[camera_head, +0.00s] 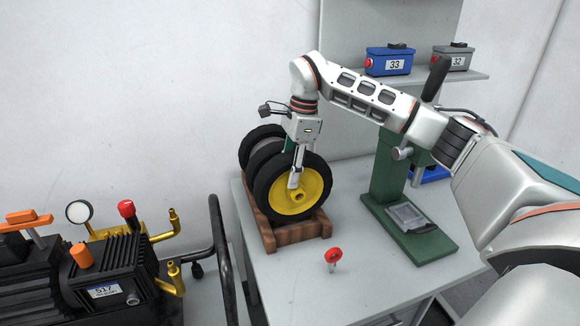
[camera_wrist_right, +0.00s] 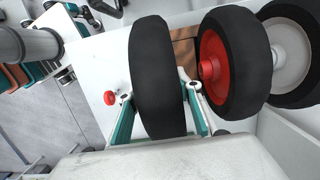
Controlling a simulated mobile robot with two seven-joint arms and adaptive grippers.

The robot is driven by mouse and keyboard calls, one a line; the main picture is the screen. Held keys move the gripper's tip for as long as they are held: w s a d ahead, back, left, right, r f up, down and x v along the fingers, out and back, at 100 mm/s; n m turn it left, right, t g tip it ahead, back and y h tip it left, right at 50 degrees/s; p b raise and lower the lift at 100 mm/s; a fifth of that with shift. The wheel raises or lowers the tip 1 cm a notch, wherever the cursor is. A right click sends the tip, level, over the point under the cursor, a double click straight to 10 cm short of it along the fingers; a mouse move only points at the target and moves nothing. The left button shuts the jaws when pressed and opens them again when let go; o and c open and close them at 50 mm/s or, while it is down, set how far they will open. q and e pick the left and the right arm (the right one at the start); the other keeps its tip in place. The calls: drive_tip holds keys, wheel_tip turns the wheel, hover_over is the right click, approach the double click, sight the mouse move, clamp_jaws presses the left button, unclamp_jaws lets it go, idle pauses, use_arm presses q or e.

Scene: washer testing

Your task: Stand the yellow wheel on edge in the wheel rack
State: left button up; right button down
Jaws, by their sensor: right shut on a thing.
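The yellow wheel (camera_head: 296,198), with a black tyre and yellow hub, is upright at the front end of the wooden wheel rack (camera_head: 290,238). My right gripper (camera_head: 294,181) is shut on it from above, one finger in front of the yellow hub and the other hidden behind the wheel. In the right wrist view the tyre (camera_wrist_right: 160,80) shows edge-on between the two fingers. Its lower edge is at the rack in the head view, but I cannot tell whether it rests in the slot. My left gripper is out of view.
A red-hubbed wheel (camera_wrist_right: 232,62) and a grey-hubbed wheel (camera_wrist_right: 290,50) stand behind it. A green press (camera_head: 385,185) is to the right, a red knob (camera_head: 333,256) on the bench in front. A black pump (camera_head: 110,265) is at left.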

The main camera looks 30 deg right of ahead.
drive_tip(key=shift+f, duration=1.45)
drive_tip(key=c, duration=1.3)
unclamp_jaws()
drive_tip(key=shift+f, duration=0.15)
drive_tip(key=shift+s+d+r, duration=0.1)
drive_tip(key=shift+d+r, duration=0.1)
drive_tip(key=shift+r, duration=1.05)
drive_tip(key=shift+s+d+r, duration=0.1)
drive_tip(key=shift+d+r, duration=0.15)
drive_tip(key=shift+r, duration=1.05)
drive_tip(key=shift+d+r, duration=0.2)
drive_tip(key=shift+r, duration=1.05)
